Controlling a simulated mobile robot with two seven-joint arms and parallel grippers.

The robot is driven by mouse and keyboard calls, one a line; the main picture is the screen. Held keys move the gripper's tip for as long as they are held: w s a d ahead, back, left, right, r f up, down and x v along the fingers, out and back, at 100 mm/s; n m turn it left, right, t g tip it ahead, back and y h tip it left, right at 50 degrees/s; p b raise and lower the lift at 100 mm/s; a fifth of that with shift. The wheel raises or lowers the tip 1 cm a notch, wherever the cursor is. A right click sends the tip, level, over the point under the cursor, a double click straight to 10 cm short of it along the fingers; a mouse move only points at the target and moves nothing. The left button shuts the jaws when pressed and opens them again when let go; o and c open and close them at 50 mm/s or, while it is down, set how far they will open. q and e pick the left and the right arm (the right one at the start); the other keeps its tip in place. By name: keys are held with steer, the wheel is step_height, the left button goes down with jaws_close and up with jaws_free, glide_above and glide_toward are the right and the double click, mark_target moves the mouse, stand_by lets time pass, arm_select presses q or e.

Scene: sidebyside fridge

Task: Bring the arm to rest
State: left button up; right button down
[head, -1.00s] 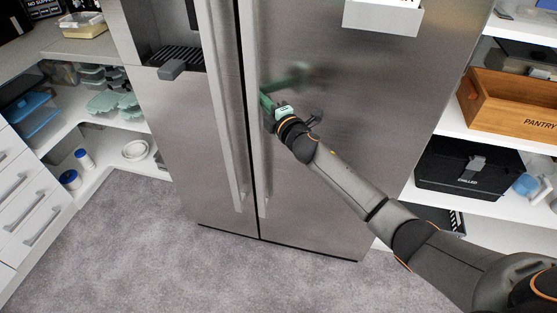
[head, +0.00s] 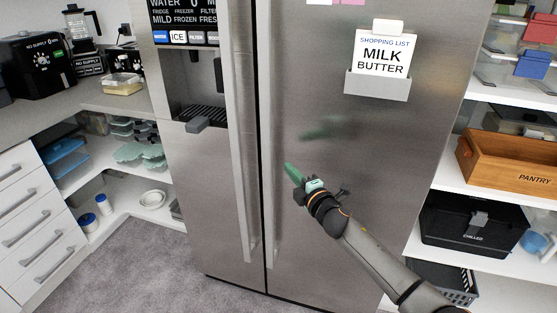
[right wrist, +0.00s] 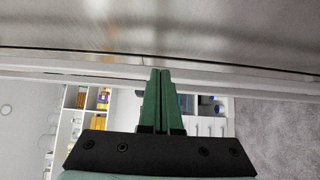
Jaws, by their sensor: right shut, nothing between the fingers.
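My right arm (head: 375,258) reaches in from the lower right in the head view. Its green-fingered right gripper (head: 290,170) is just in front of the right fridge door (head: 350,170), to the right of the long door handles. The gripper is shut and empty. In the right wrist view the two green fingers (right wrist: 160,92) lie together with nothing between them, and the door handles cross behind them. Both fridge doors look shut. My left gripper is not in view.
A shopping list holder (head: 378,85) is on the right door. Open shelves on the right hold a wooden pantry crate (head: 515,165) and a black chiller box (head: 470,228). A counter and corner shelves (head: 125,200) stand on the left. Carpet floor (head: 150,270) is clear.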

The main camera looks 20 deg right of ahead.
steer(key=s+a+f+m+g+p, duration=0.15)
steer(key=s+f+m, duration=0.25)
steer(key=s+f, duration=0.4)
steer(key=s+a+f+m+g, duration=0.25)
steer(key=s+f+m, duration=0.25)
steer(key=s+f, duration=0.35)
steer(key=s+f+m+g+p, duration=0.1)
steer(key=s+f+m+g, duration=0.1)
steer(key=s, duration=0.9)
steer(key=s+f+m+g+h+p, duration=0.1)
steer(key=s+f+m+g, duration=0.1)
steer(key=s+f+m, duration=0.2)
steer(key=s+a+m, duration=0.1)
steer(key=s+m, duration=0.2)
steer(key=s, duration=0.5)
steer(key=shift+s+f, duration=0.15)
steer(key=shift+s, duration=0.15)
